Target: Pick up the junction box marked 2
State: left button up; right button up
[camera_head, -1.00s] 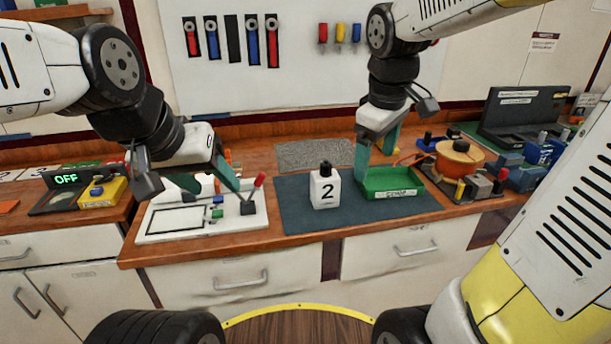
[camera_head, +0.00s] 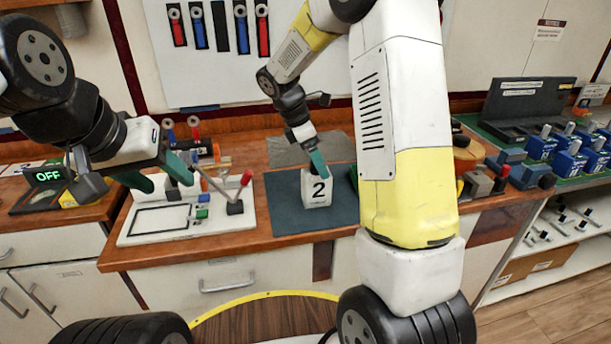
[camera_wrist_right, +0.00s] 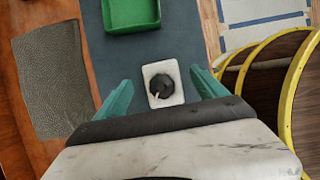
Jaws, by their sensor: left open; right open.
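The junction box marked 2 (camera_head: 316,196) is white with a black 2 on its front and stands upright on the dark blue mat (camera_head: 283,206). In the right wrist view the box (camera_wrist_right: 176,98) shows from above with a black knob on top, between the two teal fingers. My right gripper (camera_wrist_right: 161,80) is open around the box, with a gap visible on each side; in the head view its fingers (camera_head: 318,164) overlap the box's top. My left gripper (camera_head: 170,184) is open and empty above the white board at the left.
A white board (camera_head: 150,236) with a red-tipped lever (camera_head: 246,178) lies left of the mat. A green tray (camera_wrist_right: 131,15) sits on the mat beyond the box, mostly hidden by my right arm in the head view. A grey textured pad (camera_wrist_right: 48,75) lies beside the mat. Blue breakers (camera_head: 541,146) stand at right.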

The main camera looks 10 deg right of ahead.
aim_at(316, 186)
jog(key=x, duration=0.3)
jog(key=shift+s+f, duration=0.1)
jog(key=shift+f, duration=0.15)
jog(key=shift+c, duration=0.2)
jog(key=shift+r, duration=0.1)
grip_shut()
